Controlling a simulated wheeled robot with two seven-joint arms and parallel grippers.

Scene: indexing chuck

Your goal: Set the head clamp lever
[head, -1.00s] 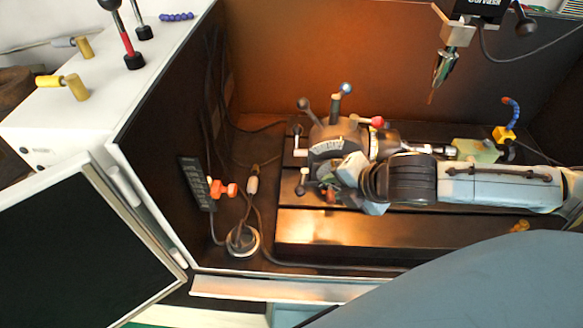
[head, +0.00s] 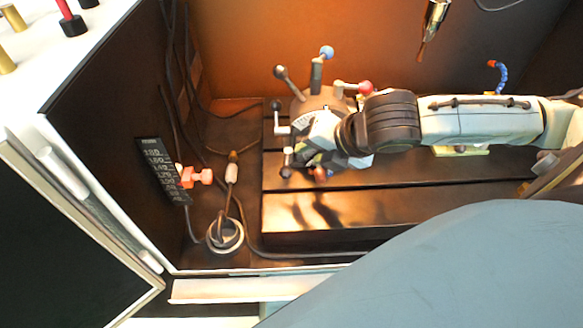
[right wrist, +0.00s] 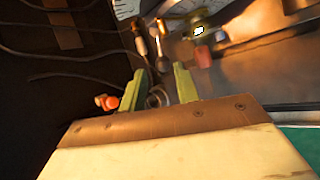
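The indexing chuck (head: 314,103) stands on the slotted machine table, its front largely covered by my right arm. Its levers show in the head view: one with a blue ball (head: 327,53), one with a dark ball (head: 280,72), one with a red ball (head: 366,87). A crank with a black knob (head: 275,105) is at its left, and a small dark-knobbed handle (head: 287,172) is lower. I cannot tell which is the head clamp lever. In the right wrist view, my right gripper (right wrist: 158,76) has its green fingers apart; a black-knobbed rod (right wrist: 161,62) shows beyond, contact unclear. My left gripper is out of view.
A black display panel (head: 162,170), an orange fitting (head: 196,177), cables and a round cup (head: 225,235) are left of the table. A spindle tool (head: 432,25) hangs at upper right. The front of the slotted table (head: 390,205) is clear.

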